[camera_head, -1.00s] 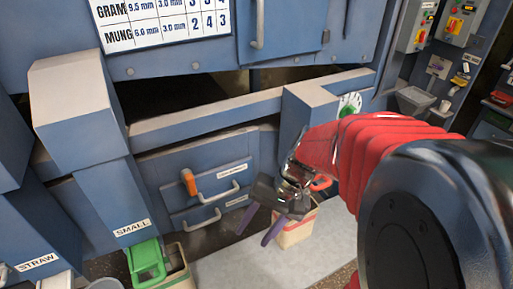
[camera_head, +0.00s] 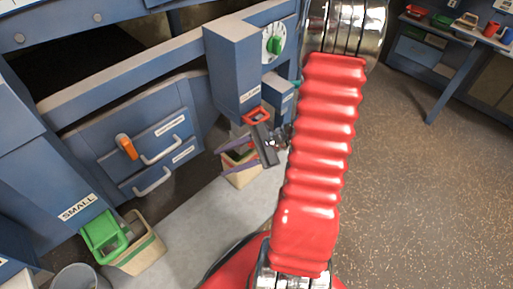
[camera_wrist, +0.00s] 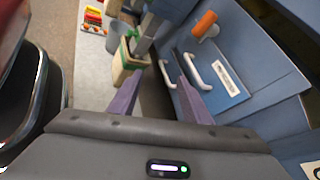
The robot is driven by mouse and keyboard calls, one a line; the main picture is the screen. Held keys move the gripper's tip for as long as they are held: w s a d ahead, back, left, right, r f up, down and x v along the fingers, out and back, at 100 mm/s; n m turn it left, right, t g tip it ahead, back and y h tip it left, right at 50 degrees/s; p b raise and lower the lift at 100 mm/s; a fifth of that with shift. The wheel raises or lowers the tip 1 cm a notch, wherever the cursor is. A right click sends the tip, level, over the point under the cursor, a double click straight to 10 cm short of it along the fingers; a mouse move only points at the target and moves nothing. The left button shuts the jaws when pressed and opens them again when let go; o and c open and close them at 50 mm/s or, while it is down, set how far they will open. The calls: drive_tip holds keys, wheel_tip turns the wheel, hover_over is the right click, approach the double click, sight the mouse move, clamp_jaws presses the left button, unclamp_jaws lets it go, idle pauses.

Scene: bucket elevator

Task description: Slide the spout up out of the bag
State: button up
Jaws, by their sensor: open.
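In the head view, a green spout (camera_head: 103,238) stands at the mouth of a cream bag (camera_head: 143,256) under the label SMALL. A red spout (camera_head: 255,115) sits under the right-hand chute, above another cream bag (camera_head: 240,178) with a red band. My gripper (camera_head: 221,161) is open and empty, its purple fingers pointing left in front of that right bag, which they and the gripper body partly hide. In the wrist view, the open fingers (camera_wrist: 160,78) point toward the green spout (camera_wrist: 127,53) and its bag (camera_wrist: 119,72), apart from both.
Blue drawers with white handles (camera_head: 160,150) and an orange handle (camera_head: 126,146) stand behind. A grey bin (camera_head: 80,277) is left of the green-spout bag. A dial with a green knob (camera_head: 275,44) is above. The pale floor strip (camera_head: 195,225) in front is clear.

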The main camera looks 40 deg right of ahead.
drive_tip(key=s+d+f+m+t+h, duration=0.3)
drive_tip(key=d+f+m+t+h, duration=0.2)
drive_tip(key=d+f+m, duration=0.3)
drive_tip(key=s+d+f+m+t+h, duration=0.4)
drive_tip(key=d+f+m, duration=0.4)
drive_tip(key=d, duration=0.3)
drive_tip(key=shift+f+t+h, duration=0.2)
drive_tip(key=shift+t+h, duration=0.6)
drive_tip(key=shift+h, duration=0.3)
drive_tip(key=shift+w, duration=0.2)
drive_tip(key=w, duration=1.3)
drive_tip(key=shift+w+a, duration=0.2)
drive_tip(key=shift+w, duration=0.1)
clamp_jaws()
